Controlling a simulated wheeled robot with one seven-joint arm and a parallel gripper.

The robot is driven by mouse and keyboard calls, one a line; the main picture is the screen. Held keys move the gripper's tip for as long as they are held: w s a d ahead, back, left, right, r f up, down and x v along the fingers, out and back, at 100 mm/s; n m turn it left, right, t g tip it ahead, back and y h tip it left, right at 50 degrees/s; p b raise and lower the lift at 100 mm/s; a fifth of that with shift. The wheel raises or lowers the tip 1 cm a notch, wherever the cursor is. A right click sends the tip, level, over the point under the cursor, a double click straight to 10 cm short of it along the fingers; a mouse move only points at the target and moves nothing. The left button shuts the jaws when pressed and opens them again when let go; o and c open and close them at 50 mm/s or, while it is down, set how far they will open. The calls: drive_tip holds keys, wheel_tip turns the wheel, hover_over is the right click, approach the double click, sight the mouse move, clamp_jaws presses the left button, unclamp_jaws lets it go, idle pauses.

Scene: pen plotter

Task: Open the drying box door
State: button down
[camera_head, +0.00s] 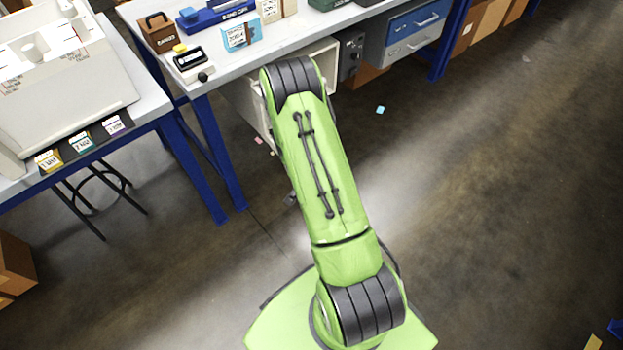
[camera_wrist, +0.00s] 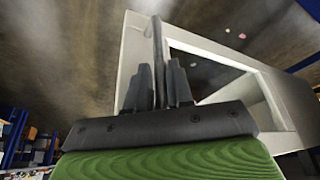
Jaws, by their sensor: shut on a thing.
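The drying box (camera_head: 326,58) is a pale box under the bench top, partly hidden by my arm in the head view. A pale panel that looks like its door (camera_head: 246,104) stands to the left of my arm, angled out from the box. In the wrist view a pale frame (camera_wrist: 270,92) surrounds a dark rectangular opening. My gripper (camera_wrist: 158,82) is shut on a thin grey upright bar, apparently the door's handle (camera_wrist: 157,38), beside that frame. The gripper is hidden by my arm in the head view.
The bench (camera_head: 222,75) has blue legs and bears small boxes and a blue tool. A grey control unit (camera_head: 350,54) and a drawer unit (camera_head: 412,32) sit right of the box. A stool (camera_head: 100,190) stands at left. The floor at right is mostly clear.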

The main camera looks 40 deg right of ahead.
drive_tip(key=c, duration=1.1)
unclamp_jaws()
drive_tip(key=shift+w, duration=0.2)
drive_tip(key=p+v, duration=0.5)
drive_tip(key=v, duration=1)
drive_tip(key=shift+s+a+r, duration=0.2)
drive_tip(key=shift+a+r, duration=0.05)
drive_tip(key=shift+r, duration=0.05)
